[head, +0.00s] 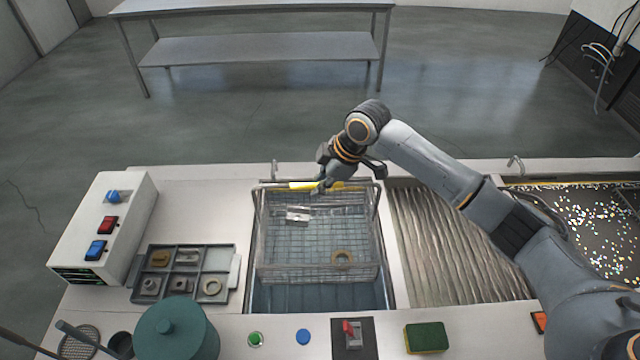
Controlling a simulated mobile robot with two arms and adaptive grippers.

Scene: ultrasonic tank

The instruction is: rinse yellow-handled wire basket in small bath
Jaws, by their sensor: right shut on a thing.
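The wire basket (318,259) is a silver mesh box with a yellow handle (303,186) on its far side. It is level over the left basin (320,297), which holds bluish liquid. I cannot tell how far its bottom is under the surface. My left gripper is out of view.
A ribbed draining area (462,245) lies right of the basin, then a basin with bright specks (590,222). Left are a parts tray (138,294) and a control box (125,222). A green lidded pot (176,332), a red switch (349,328) and a sponge (426,337) line the front.

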